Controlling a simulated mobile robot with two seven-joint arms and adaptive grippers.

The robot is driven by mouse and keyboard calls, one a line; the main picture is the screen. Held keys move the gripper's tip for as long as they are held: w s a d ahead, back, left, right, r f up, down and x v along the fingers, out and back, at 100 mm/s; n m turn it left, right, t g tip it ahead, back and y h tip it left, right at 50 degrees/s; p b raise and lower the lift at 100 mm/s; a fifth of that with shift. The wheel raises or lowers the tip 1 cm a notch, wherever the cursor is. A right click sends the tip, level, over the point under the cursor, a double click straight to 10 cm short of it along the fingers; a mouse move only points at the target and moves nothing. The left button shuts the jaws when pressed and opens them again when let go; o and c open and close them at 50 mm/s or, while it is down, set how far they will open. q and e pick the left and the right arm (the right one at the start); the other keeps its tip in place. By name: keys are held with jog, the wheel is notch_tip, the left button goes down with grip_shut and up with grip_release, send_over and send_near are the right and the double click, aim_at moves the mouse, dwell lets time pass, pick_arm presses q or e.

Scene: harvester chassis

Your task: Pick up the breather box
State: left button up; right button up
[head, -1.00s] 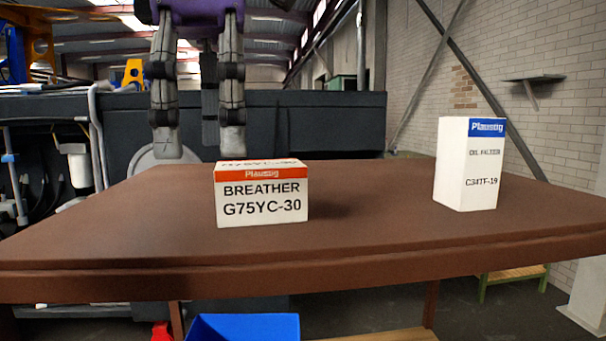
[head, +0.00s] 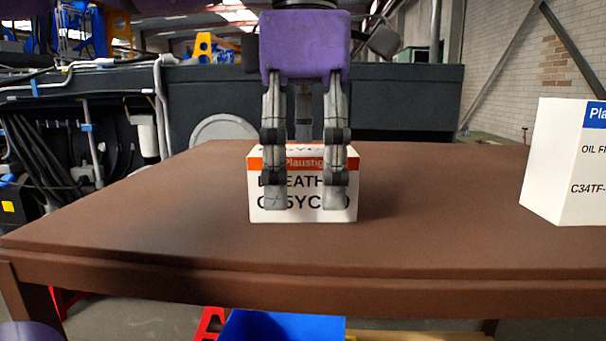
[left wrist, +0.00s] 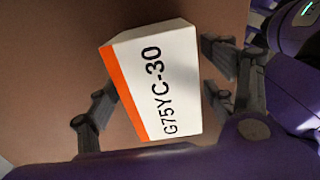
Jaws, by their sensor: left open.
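The breather box (head: 305,172), white with an orange band, stands on the brown table (head: 420,245). My left gripper (head: 306,198) points down in front of the box in the head view, its fingers covering parts of the label. In the left wrist view, the box (left wrist: 168,85) lies between the spread fingers of the left gripper (left wrist: 158,82). The fingers are open, and gaps show on the side nearer the right fingers. I cannot tell whether the left finger touches the box. My right gripper is not in view.
A white oil filter box (head: 565,165) with a blue label stands at the table's right, cut by the picture edge. The table between the boxes is clear. A blue bin (head: 285,326) sits below the table's front edge. A dark machine body stands behind.

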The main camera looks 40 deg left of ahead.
pick_arm(q)
jog(key=shift+f, duration=0.15)
jog(key=shift+s, duration=0.1)
jog(key=c, duration=1.4)
